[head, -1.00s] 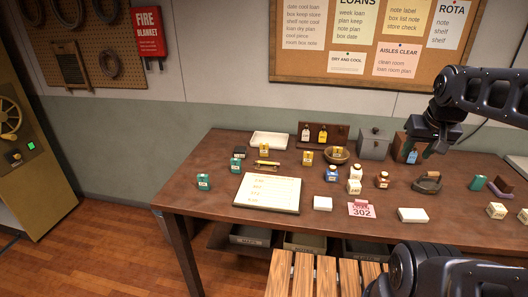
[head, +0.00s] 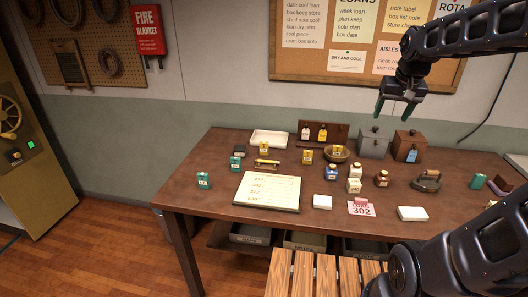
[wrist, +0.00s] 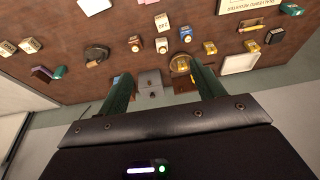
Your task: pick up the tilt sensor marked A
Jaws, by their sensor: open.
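Several small tagged devices stand on the brown table (head: 225,160); their letters are too small to read, so I cannot tell which is the tilt sensor marked A. They include teal ones at the left (head: 203,181), yellow ones, such as the one left of the bowl (head: 308,157), a blue one (head: 331,173), a white one (head: 354,185) and a brown one (head: 382,179). My gripper (head: 393,112) is open and empty, high above the back of the table, fingers pointing down. In the wrist view its two green fingers (wrist: 163,80) are spread with nothing between them.
A wooden bowl (head: 336,153) holds a yellow device. Behind stand a grey box (head: 373,144), a brown box (head: 408,146) and a rack (head: 310,130). A white tray (head: 269,138), a printed board (head: 268,190) and a pink 302 card (head: 361,208) take up table room.

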